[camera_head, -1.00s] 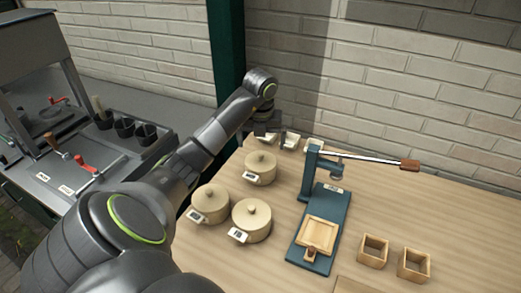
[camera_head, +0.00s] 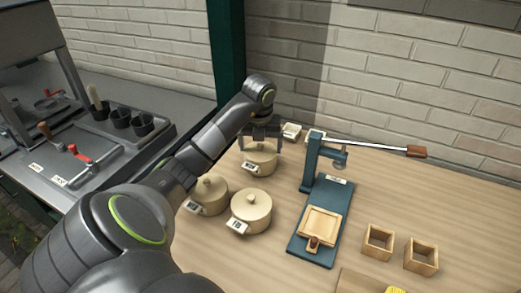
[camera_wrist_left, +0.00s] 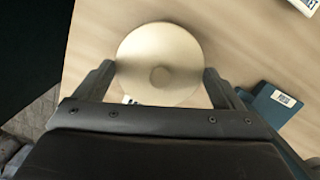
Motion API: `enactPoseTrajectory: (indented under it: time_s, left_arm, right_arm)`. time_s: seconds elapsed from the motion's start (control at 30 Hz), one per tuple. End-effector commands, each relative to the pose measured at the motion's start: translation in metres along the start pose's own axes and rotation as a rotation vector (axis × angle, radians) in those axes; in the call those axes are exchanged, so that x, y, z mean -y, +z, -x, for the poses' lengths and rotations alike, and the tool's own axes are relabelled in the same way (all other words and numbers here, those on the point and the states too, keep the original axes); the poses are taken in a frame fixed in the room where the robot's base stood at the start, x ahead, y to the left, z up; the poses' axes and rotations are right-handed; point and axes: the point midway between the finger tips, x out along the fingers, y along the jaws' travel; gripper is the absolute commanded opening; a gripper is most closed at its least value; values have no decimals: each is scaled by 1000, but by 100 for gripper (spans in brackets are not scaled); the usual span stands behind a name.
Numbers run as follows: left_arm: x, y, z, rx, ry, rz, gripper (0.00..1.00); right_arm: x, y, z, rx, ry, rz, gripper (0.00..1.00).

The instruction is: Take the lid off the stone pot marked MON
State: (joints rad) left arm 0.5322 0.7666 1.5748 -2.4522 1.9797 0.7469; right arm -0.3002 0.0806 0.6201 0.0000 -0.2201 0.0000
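Three round beige stone pots with knobbed lids stand on the wooden table: a back pot (camera_head: 259,166), a front left pot (camera_head: 209,194) and a front right pot (camera_head: 251,211). Each has a small white tag, too small to read surely. My left gripper (camera_head: 261,146) is open, pointing down over the back pot. In the left wrist view the back pot's lid (camera_wrist_left: 158,52) shows from above, with its round knob (camera_wrist_left: 160,75) between the two spread fingers. I cannot tell whether the fingers touch the lid. All lids are on. My right gripper is not in view.
A blue press (camera_head: 318,218) with a long wooden-tipped lever (camera_head: 375,147) stands right of the pots. Two small wooden boxes (camera_head: 378,242) (camera_head: 421,257) are farther right. White dishes (camera_head: 291,131) sit behind the back pot, near the brick wall.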

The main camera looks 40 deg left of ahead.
Motion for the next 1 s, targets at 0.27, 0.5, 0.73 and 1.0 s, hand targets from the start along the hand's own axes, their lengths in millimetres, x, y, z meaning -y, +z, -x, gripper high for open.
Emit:
enactPoseTrajectory:
  time_s: [0.27,0.5,0.73,1.0]
  left_arm:
    - [0,0,0,0,0,0,66]
    - [0,1,6,1,0,0,66]
    - [0,5,34,1,0,1,66]
    - [0,10,69,0,0,0,66]
  right_arm:
    - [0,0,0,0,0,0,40]
    - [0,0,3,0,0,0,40]
    - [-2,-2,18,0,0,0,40]
    - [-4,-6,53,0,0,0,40]
